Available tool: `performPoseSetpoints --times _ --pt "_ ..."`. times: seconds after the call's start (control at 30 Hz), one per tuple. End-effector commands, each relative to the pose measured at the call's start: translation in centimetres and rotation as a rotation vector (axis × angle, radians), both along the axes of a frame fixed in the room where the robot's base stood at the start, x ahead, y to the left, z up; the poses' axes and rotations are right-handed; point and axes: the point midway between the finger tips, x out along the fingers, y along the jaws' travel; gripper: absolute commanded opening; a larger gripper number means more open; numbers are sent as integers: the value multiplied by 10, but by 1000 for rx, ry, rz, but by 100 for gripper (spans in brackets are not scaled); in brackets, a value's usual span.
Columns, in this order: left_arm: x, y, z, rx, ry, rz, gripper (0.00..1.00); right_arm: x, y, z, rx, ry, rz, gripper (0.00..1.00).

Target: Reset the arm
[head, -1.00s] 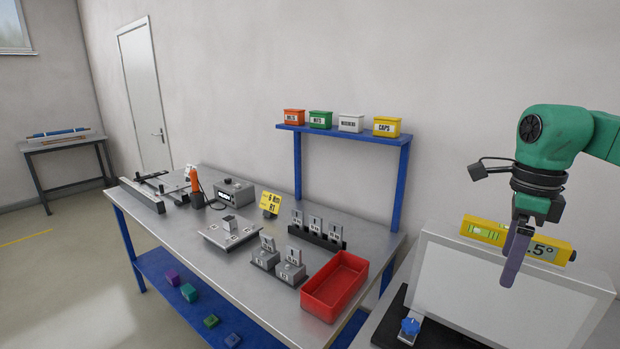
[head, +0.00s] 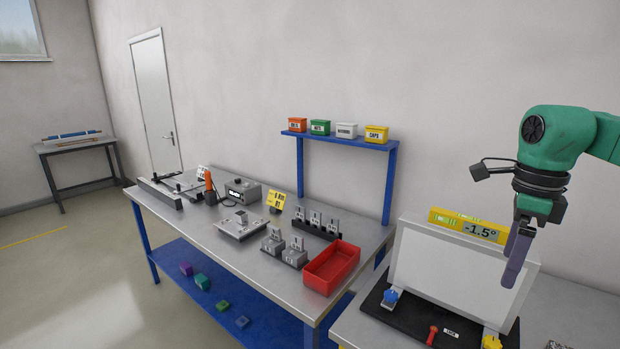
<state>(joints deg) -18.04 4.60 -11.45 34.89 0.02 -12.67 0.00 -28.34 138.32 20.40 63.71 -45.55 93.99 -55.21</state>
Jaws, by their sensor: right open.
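My right gripper (head: 518,252) hangs from the green arm at the right of the head view. Its purple-grey fingers point down, and it is open with nothing seen between them. It is in front of the right end of a white panel (head: 440,270). A yellow level (head: 455,219) lies along the panel's top edge and its display reads -1.5°. The gripper overlaps the level's right end in the picture, and I cannot tell whether they touch. My left gripper is not in view.
The panel stands on a black base (head: 410,316) with a blue knob (head: 390,296), a red-handled part (head: 432,334) and a yellow knob (head: 491,342). A metal workbench (head: 215,257) to the left bears a red tray (head: 331,268) and several fixtures. A blue shelf (head: 345,139) holds labelled bins.

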Motion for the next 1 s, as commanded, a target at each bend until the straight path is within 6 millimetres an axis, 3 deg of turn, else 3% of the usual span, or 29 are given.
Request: performPoseSetpoints --times 0.13,0.37,0.57,0.67,0.8,0.87,1.0 --pt "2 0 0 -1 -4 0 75 12 -5 -29 116 -80 -67 100" --pt "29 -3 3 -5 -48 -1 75 33 -7 -76 343 -229 -237 100" --pt "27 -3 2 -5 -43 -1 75 54 -3 -119 639 -393 -526 100" --pt "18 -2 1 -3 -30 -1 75 63 -3 -142 842 -482 -776 100" --pt "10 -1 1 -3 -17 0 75 64 -17 -183 1183 -583 -1358 100" --pt "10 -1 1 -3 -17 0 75 54 -26 -205 1302 -592 -1665 100" --pt "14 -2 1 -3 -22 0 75 6 -31 -267 1425 -506 -2391 100"
